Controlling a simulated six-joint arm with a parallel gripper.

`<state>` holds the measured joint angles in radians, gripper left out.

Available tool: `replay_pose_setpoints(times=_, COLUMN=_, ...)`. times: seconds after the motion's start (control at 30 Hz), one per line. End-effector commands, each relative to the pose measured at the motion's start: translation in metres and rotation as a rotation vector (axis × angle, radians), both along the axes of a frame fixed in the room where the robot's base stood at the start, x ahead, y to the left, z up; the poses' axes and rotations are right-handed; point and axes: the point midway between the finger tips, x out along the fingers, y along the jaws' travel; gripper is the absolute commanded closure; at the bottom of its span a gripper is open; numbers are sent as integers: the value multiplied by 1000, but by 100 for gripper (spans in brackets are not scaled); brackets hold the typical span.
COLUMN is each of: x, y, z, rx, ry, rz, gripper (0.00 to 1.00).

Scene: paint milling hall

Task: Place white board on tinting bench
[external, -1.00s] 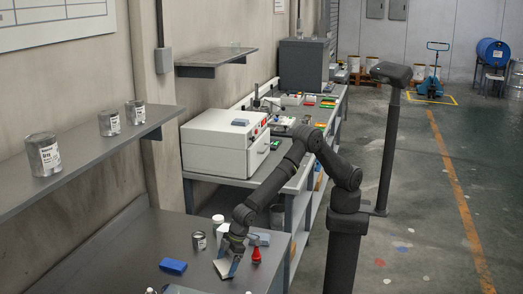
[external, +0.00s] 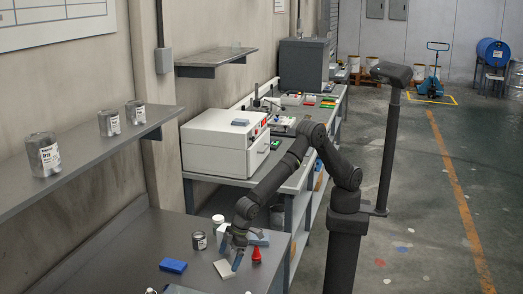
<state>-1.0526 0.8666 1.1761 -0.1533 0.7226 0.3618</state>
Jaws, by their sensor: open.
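The white board (external: 223,269) is a small pale square lying flat on the grey near bench (external: 190,225). My gripper (external: 231,253) is open, with its fingers pointing down just behind and above the board. The fingers look empty and apart from the board, though the exact gap is hard to tell at this size.
A red bottle-like object (external: 257,256) stands just right of my gripper. A grey-blue block (external: 259,239) lies behind it. A small can (external: 199,241) and a blue block (external: 173,266) are to the left.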

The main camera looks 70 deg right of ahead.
Motion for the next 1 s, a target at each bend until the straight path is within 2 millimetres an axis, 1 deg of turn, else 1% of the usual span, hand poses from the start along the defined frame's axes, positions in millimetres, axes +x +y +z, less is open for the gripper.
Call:
replay_pose_setpoints(times=0.03, x=-3, y=-3, z=12, rx=2, ry=-1, rz=0, gripper=0)
replay_pose_setpoints(times=0.2, x=-13, y=-12, z=44, rx=1, ry=0, rz=0, gripper=0)
replay_pose_setpoints(times=0.4, x=-21, y=-20, z=71, rx=1, ry=0, rz=0, gripper=0)
replay_pose_setpoints(times=0.6, x=-24, y=-24, z=81, rx=-1, ry=1, rz=0, gripper=0)
replay_pose_setpoints(times=0.9, x=-24, y=-24, z=81, rx=-1, ry=1, rz=0, gripper=0)
replay_pose_setpoints(times=1.0, x=-23, y=-23, z=77, rx=-1, ry=1, rz=0, gripper=0)
